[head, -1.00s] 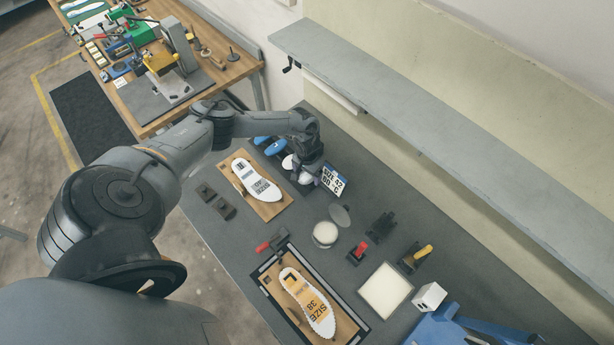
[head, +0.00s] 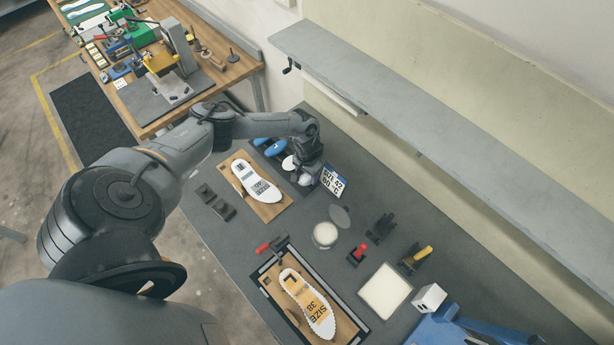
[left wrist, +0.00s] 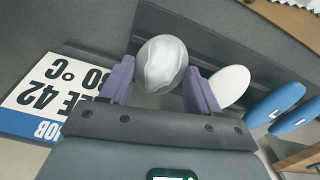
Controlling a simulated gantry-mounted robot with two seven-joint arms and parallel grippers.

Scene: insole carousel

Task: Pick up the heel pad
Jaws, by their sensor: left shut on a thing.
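A pale, rounded heel pad (left wrist: 160,62) stands between the two purple fingers of my left gripper (left wrist: 161,88) in the left wrist view. The gripper is shut on it. In the head view my left gripper (head: 305,177) is low at the back of the grey bench, and the pad is mostly hidden there. A second, flat white pad (left wrist: 230,86) lies just right of the fingers in the wrist view; it also shows in the head view (head: 289,162). My right gripper is not in view.
A size and temperature sign (head: 333,180) stands close right of the gripper. Blue pads (head: 270,147) lie behind. A board with a white insole (head: 257,182) is to the left. A round white pad (head: 325,234) and a framed size 38 insole board (head: 310,300) are nearer.

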